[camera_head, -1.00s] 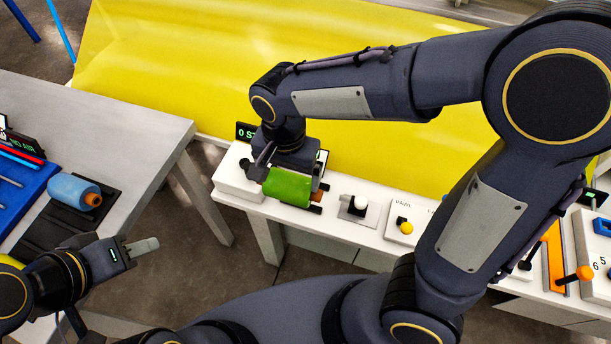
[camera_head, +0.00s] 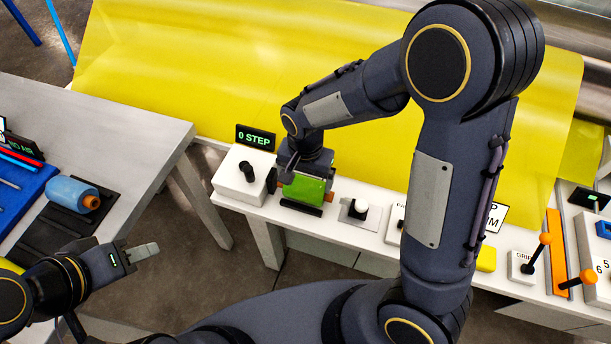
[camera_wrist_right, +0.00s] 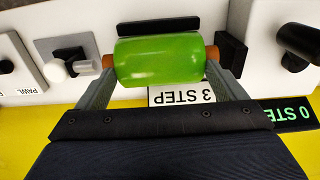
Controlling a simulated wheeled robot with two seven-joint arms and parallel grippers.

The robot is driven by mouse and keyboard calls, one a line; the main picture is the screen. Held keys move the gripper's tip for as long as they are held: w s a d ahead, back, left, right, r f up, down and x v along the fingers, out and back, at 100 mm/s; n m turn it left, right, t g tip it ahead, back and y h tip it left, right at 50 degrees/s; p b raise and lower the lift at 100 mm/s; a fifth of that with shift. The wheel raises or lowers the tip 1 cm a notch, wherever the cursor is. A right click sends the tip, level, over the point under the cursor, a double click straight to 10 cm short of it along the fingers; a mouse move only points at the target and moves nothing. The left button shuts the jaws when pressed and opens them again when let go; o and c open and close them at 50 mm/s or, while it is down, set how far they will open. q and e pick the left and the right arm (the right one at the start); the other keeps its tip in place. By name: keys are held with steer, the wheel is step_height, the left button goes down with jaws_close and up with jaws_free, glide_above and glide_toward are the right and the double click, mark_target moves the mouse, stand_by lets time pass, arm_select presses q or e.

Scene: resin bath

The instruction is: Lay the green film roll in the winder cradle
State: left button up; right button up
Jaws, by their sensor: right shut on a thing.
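The green film roll (camera_head: 303,188) has orange core ends and lies level across the black winder cradle (camera_head: 301,209) on the white bench. My right gripper (camera_head: 305,178) points down and is shut on the roll. In the right wrist view the roll (camera_wrist_right: 158,61) sits between the two grey fingers, and black cradle parts (camera_wrist_right: 160,27) show behind it and at its right end. I cannot tell whether the roll touches the cradle or hangs just above it. My left gripper (camera_head: 143,251) is empty, away at the lower left; its finger gap is unclear.
A "0 STEP" display (camera_head: 256,136) and a white box with a black knob (camera_head: 240,176) stand left of the cradle. A white-knobbed control (camera_head: 358,210) stands to its right. A blue roll (camera_head: 73,193) lies on the left table. Yellow film (camera_head: 230,75) spreads behind.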

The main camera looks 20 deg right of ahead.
steer(key=shift+f+b, duration=0.35)
steer(key=shift+f, duration=0.1)
steer(key=o, duration=1.3)
steer(key=shift+c, duration=0.2)
steer(key=shift+r, duration=0.15)
